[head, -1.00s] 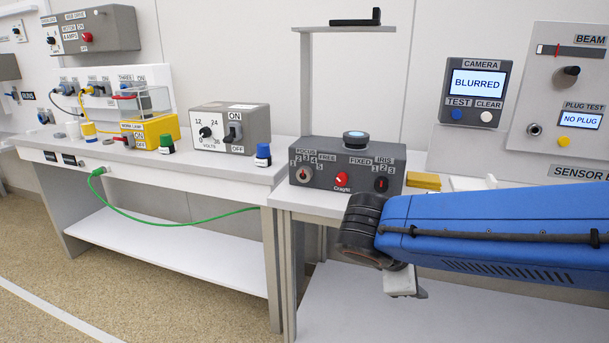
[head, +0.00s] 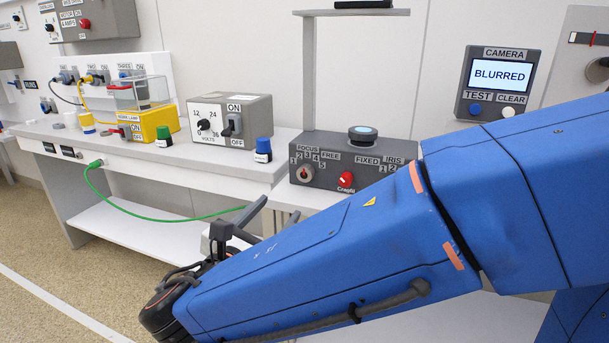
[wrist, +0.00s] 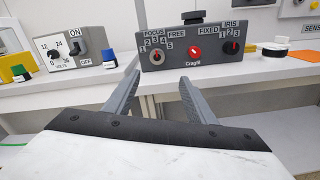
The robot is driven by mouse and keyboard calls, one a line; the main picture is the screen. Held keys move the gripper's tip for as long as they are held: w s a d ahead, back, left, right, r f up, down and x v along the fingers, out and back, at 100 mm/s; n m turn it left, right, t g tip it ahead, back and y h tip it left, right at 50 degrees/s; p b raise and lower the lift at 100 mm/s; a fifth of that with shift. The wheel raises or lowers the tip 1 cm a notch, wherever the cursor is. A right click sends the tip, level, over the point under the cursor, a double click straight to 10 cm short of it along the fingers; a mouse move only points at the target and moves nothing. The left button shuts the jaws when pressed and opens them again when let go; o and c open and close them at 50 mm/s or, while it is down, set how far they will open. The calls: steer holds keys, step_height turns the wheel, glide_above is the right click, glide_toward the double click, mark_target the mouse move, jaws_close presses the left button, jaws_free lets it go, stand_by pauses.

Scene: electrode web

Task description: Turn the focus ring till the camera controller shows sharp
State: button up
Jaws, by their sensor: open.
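The focus ring (head: 304,173) is a round knob at the left of the dark grey camera box, under the numbers 1 to 5. It also shows in the wrist view (wrist: 156,56). A red knob (head: 346,180) sits beside it, marked FREE and FIXED. The iris knob (wrist: 231,47) is at the right end; my arm partly hides that end in the head view. The camera controller (head: 500,76) on the wall reads BLURRED. My gripper (wrist: 160,82) is open and empty, in front of and below the box, apart from the ring.
A volts box (head: 231,122) stands left of the camera box, with a blue-capped bottle-like item (head: 263,150) between them. A green cable (head: 130,205) hangs along the left bench. A post (head: 308,75) with a shelf rises behind the box.

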glide_toward(304, 174)
steer(key=x, duration=0.8)
steer(key=shift+w+d, duration=0.15)
steer(key=shift+w, duration=0.2)
steer(key=c, duration=1)
